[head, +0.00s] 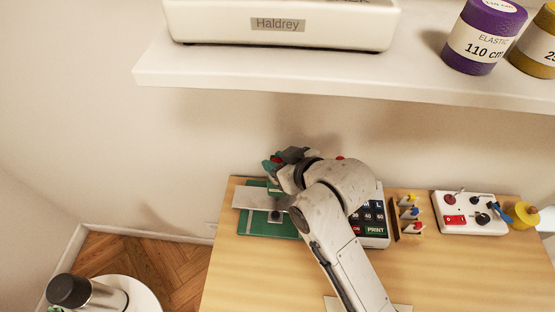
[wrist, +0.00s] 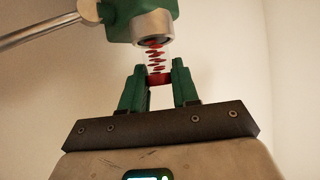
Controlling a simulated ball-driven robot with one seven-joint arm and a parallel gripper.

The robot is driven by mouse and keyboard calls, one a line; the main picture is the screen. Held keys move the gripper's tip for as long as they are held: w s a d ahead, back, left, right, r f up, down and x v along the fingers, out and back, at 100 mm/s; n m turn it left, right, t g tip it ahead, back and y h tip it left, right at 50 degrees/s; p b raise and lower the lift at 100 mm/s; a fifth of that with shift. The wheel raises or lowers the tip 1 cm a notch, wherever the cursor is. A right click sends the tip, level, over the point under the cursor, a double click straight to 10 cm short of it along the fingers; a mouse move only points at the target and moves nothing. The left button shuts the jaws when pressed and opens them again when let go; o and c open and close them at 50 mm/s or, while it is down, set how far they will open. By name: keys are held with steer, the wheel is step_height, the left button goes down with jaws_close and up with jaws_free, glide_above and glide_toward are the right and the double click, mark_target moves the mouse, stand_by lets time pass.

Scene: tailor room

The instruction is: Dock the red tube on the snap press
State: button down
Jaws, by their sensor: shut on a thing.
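My gripper (wrist: 157,74) is shut on the red tube (wrist: 156,58), a clear tube with red pieces inside and a red lower end. The tube stands upright between the green fingers in the wrist view. Its top meets, or lies just under, the metal collar of the snap press's green head (wrist: 150,12); I cannot tell whether it is seated. A metal lever (wrist: 40,30) runs from the head to the left. In the head view, my gripper (head: 274,165) is above the press's green base (head: 262,224), mostly hidden by my arm.
A label printer (head: 374,226) stands right of my arm, then a rack of small coloured pieces (head: 410,215) and a white control box (head: 468,212) on the wooden table (head: 450,270). A white shelf (head: 330,80) with purple spool (head: 480,38) overhangs the back.

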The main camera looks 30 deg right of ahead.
steer(key=shift+f+b, duration=0.4)
steer(key=shift+f, duration=0.2)
stand_by(0.3)
steer(key=c, duration=1.1)
jaws_free()
steer(key=shift+s+r, duration=0.1)
steer(key=shift+p+v, duration=2.95)
steer(key=shift+v, duration=2.5)
steer(key=s+d+f+m+g+b, duration=0.1)
steer(key=s+d+f+g, duration=0.1)
steer(key=s+f, duration=0.4)
steer(key=s+d+f+m+g+h+b, duration=0.1)
steer(key=s+d+f+g+b, duration=0.1)
steer(key=s+f+g, duration=0.2)
steer(key=s+d+f+m+g+h+b, duration=0.1)
steer(key=s+f+g, duration=0.3)
steer(key=s+f, duration=0.4)
steer(key=shift+d+f+b, duration=0.5)
steer(key=shift+d+b, duration=0.05)
steer(key=shift+b, duration=0.2)
